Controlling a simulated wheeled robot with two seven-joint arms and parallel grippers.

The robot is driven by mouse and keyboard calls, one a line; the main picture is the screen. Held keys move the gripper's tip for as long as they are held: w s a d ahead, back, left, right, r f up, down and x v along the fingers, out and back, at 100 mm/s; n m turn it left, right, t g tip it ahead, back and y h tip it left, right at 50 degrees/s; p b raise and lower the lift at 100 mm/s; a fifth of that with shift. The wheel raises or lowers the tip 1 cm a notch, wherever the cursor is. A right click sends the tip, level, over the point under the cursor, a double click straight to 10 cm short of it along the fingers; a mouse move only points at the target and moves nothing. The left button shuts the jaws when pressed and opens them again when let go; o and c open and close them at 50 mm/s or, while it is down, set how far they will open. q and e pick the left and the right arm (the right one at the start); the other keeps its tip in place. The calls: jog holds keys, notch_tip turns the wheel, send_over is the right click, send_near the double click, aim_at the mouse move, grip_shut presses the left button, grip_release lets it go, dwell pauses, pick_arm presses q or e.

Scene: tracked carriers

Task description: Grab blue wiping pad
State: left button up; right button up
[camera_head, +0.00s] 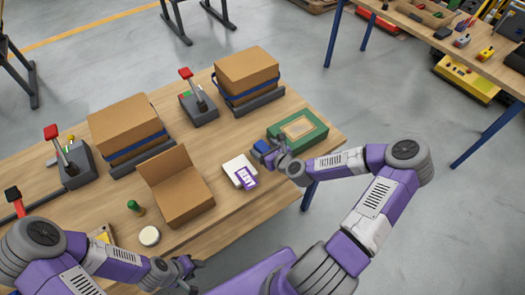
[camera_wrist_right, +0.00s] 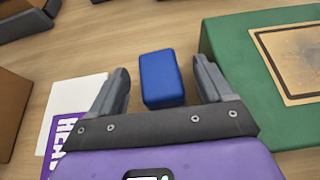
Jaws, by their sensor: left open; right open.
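The blue wiping pad (camera_wrist_right: 162,78) is a small blue block on the wooden table. In the right wrist view it lies between and slightly beyond the two open fingers of my right gripper (camera_wrist_right: 164,92), apart from both. In the head view the pad (camera_head: 260,146) shows just beside the right gripper (camera_head: 267,153), which partly covers it. My left gripper (camera_head: 190,274) is open and empty near the table's front edge, far from the pad.
A green case (camera_head: 314,125) stands close to the right of the pad, and a white and purple packet (camera_head: 240,170) lies to its left. An open cardboard box (camera_head: 180,201), a green stamp (camera_head: 135,206) and a round tin (camera_head: 149,236) stand further left. Closed boxes (camera_head: 247,72) sit behind.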

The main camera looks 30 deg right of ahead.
jog(key=c, duration=1.1)
